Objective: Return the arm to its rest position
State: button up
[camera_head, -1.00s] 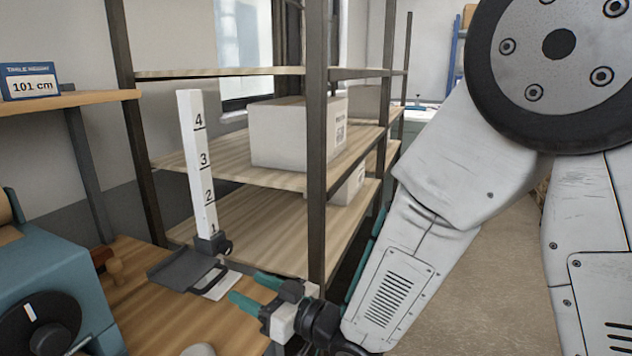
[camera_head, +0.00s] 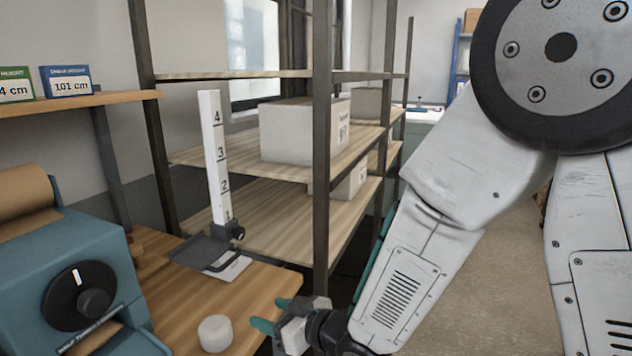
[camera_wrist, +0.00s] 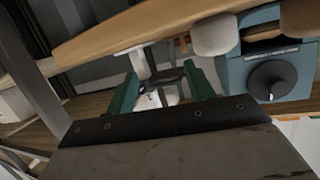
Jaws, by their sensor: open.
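My gripper (camera_head: 272,326) is at the bottom of the head view, by the front right edge of the wooden bench (camera_head: 262,290). Its green fingers point left toward the bench. In the wrist view my gripper (camera_wrist: 160,92) shows two green fingers spread apart, with nothing held between them. My white arm reaches down from the upper right of the head view.
A blue-green machine with a dial (camera_head: 70,275) and a white round piece (camera_head: 215,333) are on the bench. A numbered upright gauge (camera_head: 217,160) stands behind. A metal-post shelf rack (camera_head: 322,180) holds white boxes (camera_head: 290,130). Floor (camera_head: 510,260) shows clear at right.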

jog(key=s+d+f+m+g+h, duration=0.1)
jog(key=d+m+g+h, duration=0.1)
jog(key=d+h, duration=0.5)
jog(key=s+d+f+m+g+h, duration=0.1)
jog(key=s+d+m+h, duration=0.15)
jog(key=d, duration=0.85)
jog(key=s+d+r+m+g+h, duration=0.2)
jog(key=s+d+r+m+g, duration=0.2)
jog(key=s+d+r, duration=1.2)
jog(key=shift+s+d+r+m+h, duration=0.35)
jog(key=shift+s+m, duration=0.5)
jog(key=shift+s, duration=0.95)
